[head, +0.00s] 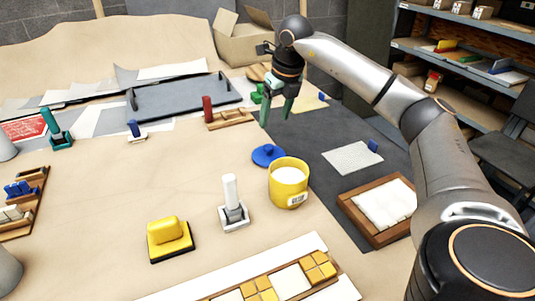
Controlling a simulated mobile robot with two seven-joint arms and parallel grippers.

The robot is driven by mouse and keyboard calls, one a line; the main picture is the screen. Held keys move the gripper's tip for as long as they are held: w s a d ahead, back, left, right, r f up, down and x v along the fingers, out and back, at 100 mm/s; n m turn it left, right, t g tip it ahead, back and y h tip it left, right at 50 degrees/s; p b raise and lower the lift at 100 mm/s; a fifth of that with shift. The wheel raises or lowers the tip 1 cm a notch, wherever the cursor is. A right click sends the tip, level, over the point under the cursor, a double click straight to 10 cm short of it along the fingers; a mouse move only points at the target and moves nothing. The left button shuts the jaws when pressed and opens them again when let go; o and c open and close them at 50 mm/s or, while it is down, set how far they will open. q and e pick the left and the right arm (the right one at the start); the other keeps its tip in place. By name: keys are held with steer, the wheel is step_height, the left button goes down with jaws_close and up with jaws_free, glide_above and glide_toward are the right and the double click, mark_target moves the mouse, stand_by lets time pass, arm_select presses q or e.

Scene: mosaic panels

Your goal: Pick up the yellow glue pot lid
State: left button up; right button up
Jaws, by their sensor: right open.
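The yellow glue pot (287,186) stands upright on the table, open at the top with white content showing and a small label on its side. A round blue lid (264,157) with a small knob lies flat on the table just behind and left of the pot. No yellow lid shows. My right gripper (275,121) points down, open and empty, above and behind the blue lid, apart from it. My left gripper is out of view.
A white-handled tool (233,205) and a yellow block on a dark base (169,239) stand left of the pot. A wooden tray (349,207) lies to the right. A grey board (180,97) lies at the back. Bare table lies left of the lid.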

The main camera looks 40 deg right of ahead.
glide_above(269, 146)
steer(key=f, duration=0.2)
steer(key=s+f, duration=0.1)
steer(key=f, duration=0.1)
steer(key=shift+d+f, duration=0.15)
steer(key=x, duration=0.5)
steer(key=shift+s+a+f, duration=0.2)
steer(key=shift+s+a, duration=0.05)
steer(key=shift+s, duration=0.1)
jaws_close()
